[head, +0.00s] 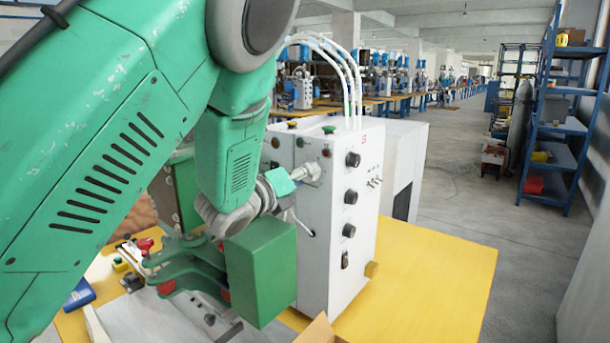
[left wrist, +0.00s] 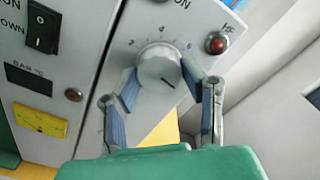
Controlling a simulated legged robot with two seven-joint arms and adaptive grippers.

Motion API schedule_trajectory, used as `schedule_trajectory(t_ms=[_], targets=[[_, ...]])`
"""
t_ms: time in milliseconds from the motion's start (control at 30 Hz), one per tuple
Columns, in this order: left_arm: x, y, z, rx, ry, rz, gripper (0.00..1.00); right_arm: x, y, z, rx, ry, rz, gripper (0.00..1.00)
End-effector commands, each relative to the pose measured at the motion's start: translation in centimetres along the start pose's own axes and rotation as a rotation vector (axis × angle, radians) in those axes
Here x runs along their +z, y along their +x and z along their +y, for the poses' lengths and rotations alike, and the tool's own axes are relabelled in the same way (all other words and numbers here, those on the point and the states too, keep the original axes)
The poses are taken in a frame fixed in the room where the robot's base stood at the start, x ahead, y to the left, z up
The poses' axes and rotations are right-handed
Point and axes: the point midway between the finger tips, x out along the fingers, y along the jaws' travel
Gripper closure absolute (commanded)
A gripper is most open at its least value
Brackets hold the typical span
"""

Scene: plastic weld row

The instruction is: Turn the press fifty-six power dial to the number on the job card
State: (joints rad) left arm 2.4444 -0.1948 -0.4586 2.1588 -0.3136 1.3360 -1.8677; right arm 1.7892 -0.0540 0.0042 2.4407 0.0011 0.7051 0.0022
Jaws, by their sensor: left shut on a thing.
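In the head view the left gripper (head: 309,172) reaches the press's left-hand face, and the dial is hidden there. I cannot make out a job card in either view. My right gripper is not in view.
A red HF button (left wrist: 217,43) is close to the right finger. A black rocker switch (left wrist: 42,28) and yellow meter (left wrist: 40,120) are further left. A green block (head: 262,275) stands beside the press. The yellow table (head: 430,275) is clear at right.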

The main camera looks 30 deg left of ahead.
Motion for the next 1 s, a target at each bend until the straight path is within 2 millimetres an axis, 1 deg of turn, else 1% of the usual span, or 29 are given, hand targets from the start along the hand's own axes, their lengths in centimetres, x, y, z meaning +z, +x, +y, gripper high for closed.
schedule_trajectory(t_ms=[33,1000], targets=[[-0.01,0.14,-0.27,-0.007,0.001,0.001,0.91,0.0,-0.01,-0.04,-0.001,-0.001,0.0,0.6],[0.8,0.16,-0.33,-0.007,0.003,-0.018,0.91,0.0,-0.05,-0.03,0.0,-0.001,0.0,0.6]])
